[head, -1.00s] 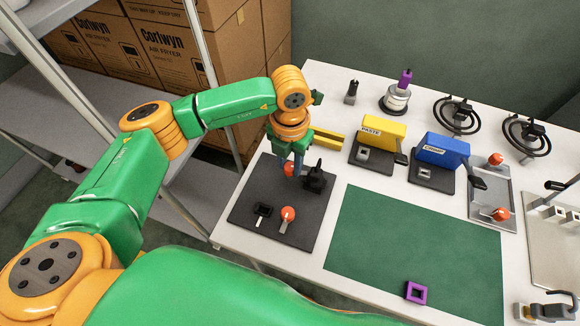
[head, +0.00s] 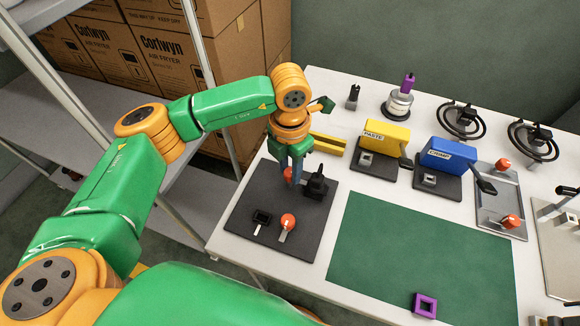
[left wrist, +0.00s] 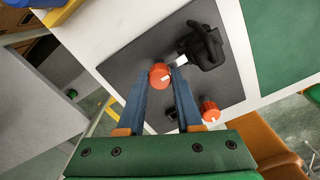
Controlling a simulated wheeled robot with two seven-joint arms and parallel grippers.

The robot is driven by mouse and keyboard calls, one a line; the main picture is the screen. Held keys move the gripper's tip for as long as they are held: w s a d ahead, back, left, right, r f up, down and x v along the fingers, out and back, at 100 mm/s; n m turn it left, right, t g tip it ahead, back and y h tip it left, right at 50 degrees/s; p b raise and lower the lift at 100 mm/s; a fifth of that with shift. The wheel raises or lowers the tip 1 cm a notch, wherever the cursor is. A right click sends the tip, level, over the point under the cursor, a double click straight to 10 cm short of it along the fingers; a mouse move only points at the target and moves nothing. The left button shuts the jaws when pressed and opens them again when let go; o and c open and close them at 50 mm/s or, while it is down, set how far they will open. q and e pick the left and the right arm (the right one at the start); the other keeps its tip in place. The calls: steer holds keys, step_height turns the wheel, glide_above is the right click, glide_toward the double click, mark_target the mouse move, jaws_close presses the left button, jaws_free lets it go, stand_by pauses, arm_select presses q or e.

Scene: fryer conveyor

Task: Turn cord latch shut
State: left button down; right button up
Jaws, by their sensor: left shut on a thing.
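A dark plate (head: 240,225) on the white table bears two latches with red-orange knobs. My left gripper (head: 291,172) points down at the far latch, its blue fingers shut on the far red knob (head: 287,175). In the left wrist view the fingertips (left wrist: 161,80) sit on either side of this knob (left wrist: 160,75). A black cord block (head: 315,187) stands right beside it, and a pale latch bar (left wrist: 179,61) runs from the knob towards the block (left wrist: 203,47). The near red knob (head: 288,221) stands free beside an open black frame (head: 262,217). My right gripper is out of view.
A yellow PASTE block (head: 385,135) and a blue block (head: 447,155) stand behind and to the right. A yellow rail (head: 328,143) lies close behind my gripper. A green mat (head: 420,250) with a purple square frame (head: 425,304) is otherwise clear.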

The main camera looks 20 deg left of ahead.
mark_target(290, 172)
arm_select(q)
steer(key=c, duration=0.6)
jaws_free()
step_height(290, 172, up, 7)
steer(key=shift+r+b, duration=0.1)
steer(key=shift+b, duration=0.5)
